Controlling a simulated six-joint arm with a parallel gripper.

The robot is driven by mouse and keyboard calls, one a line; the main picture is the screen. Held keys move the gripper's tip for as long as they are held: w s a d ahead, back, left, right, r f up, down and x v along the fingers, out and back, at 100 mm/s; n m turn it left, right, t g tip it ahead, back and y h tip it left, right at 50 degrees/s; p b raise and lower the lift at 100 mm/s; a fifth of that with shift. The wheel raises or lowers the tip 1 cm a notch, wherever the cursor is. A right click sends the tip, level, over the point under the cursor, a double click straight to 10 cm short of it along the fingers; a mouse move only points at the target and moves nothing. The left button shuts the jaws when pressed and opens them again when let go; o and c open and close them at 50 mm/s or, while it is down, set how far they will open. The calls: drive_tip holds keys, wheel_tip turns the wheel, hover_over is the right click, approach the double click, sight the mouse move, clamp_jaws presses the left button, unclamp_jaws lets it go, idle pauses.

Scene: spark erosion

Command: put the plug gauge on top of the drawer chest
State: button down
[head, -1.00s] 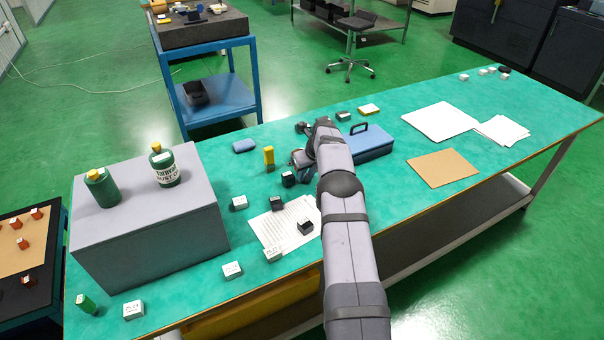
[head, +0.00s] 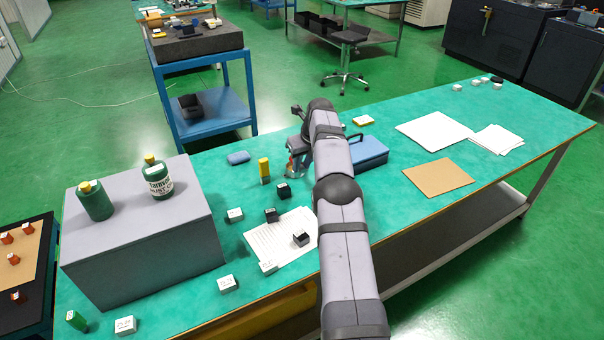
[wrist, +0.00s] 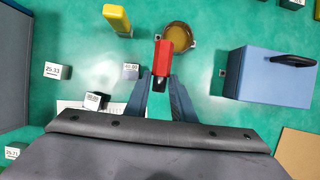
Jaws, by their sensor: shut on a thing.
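The plug gauge (wrist: 162,58) has a red body and a dark tip. In the wrist view it sits between the fingers of my gripper (wrist: 160,82), which is shut on it, above the green bench. In the head view my gripper (head: 297,158) is partly hidden by my arm, near the bench's far edge, and the gauge is hard to make out.
A blue toolbox (head: 368,153) lies right of my gripper. A yellow bottle (head: 264,169) and small labelled blocks (head: 234,215) stand between gripper and chest. A round amber dish (wrist: 178,36) lies beyond the gauge. The chest top's front and right parts are clear.

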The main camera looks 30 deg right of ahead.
drive_tip(key=shift+r, duration=0.4)
drive_tip(key=s+a+f+n+g+y+p, duration=0.1)
drive_tip(key=s+a+f+n+g+y, duration=0.1)
drive_tip(key=s+a+n, duration=0.5)
drive_tip(key=s+a+f+n+g+y+p, duration=0.1)
drive_tip(key=s+a+f+n+g+y, duration=0.15)
drive_tip(key=a+n, duration=0.8)
drive_tip(key=s+a+n+g+h, duration=0.2)
drive_tip(key=s+a+n, duration=0.2)
drive_tip(key=s+n, duration=0.4)
drive_tip(key=s+a+r+n+g+h+p, duration=0.1)
drive_tip(key=s+a+n, duration=0.3)
drive_tip(key=s+n, duration=0.5)
drive_tip(key=shift+n+g+h+p, duration=0.3)
drive_tip(key=shift+n+g+h, duration=0.45)
drive_tip(key=shift+d, duration=0.1)
